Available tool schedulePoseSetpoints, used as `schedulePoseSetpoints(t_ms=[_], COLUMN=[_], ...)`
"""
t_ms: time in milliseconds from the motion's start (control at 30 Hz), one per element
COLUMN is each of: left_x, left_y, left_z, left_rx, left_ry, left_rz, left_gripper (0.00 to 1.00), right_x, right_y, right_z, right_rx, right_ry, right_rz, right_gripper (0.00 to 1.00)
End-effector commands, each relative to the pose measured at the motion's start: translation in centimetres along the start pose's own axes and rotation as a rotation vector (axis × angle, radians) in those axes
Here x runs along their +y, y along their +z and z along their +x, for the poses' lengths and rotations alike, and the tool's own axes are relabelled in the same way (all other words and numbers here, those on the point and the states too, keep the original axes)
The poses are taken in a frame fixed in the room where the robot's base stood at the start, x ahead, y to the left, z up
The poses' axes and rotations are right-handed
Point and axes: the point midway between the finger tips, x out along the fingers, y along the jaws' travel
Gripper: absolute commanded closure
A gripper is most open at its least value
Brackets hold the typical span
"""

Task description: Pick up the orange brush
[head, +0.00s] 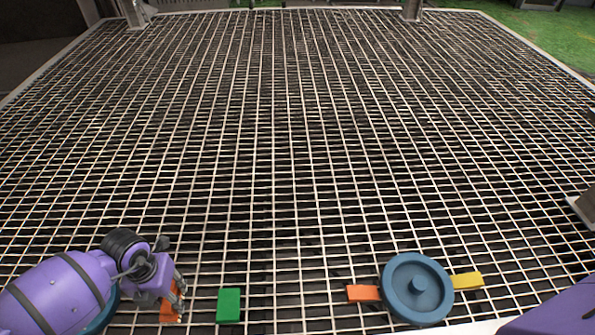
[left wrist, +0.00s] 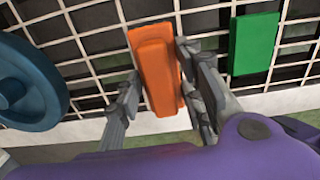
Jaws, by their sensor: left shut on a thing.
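The orange brush (left wrist: 157,72) is a long orange block in the left wrist view, upright in the picture between my left gripper's fingers (left wrist: 165,100). In the head view, my left gripper (head: 174,297) is at the lower left, with orange (head: 171,310) showing at its fingers. It is shut on the orange brush, low over the grating's near edge. A second orange piece (head: 364,293) lies against the left side of a blue wheel (head: 433,303), farther right. My right gripper is out of view.
A green block (head: 229,306) lies just right of my left gripper; it also shows in the left wrist view (left wrist: 253,44). Another blue wheel (left wrist: 52,99) is left of the brush. A yellow block (head: 468,281) adjoins the right-hand wheel. The grating (head: 290,150) beyond is clear.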

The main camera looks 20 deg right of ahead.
Motion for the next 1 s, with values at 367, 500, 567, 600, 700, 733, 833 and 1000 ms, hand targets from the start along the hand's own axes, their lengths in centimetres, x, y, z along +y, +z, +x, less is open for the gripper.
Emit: schedulePoseSetpoints(t_ms=[367, 500, 567, 600, 700, 733, 833, 1000], left_x=[-2.8, -3.8, -4.2, -4.3, -4.6, -4.7, -4.8, -4.8], left_y=[-7.6, -10.3, -11.2, -11.7, -12.5, -12.7, -13.1, -13.2], left_z=[-7.8, -8.9, -9.3, -9.5, -9.9, -9.9, -10.1, -10.1], left_rx=[0.0, 0.001, -0.001, 0.0, 0.0, 0.0, 0.0, 0.0], left_ry=[-0.001, 0.0, 0.0, 0.001, 0.001, 0.001, 0.002, 0.002], left_rz=[0.003, 0.003, 0.002, 0.002, 0.0, 0.0, 0.0, 0.0], left_gripper=[0.92, 0.92, 0.92, 0.92, 0.92, 0.92, 0.92, 0.92], right_x=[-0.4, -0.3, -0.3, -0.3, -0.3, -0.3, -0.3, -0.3], right_y=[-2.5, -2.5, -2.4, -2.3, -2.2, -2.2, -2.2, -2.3], right_z=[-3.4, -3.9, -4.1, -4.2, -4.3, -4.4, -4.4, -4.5], right_rx=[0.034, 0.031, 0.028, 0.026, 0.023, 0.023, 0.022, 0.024], right_ry=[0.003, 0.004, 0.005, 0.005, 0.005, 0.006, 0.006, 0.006], right_rz=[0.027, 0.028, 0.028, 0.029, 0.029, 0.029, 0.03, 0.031], right_gripper=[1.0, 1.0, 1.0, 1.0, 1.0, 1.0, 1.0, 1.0])
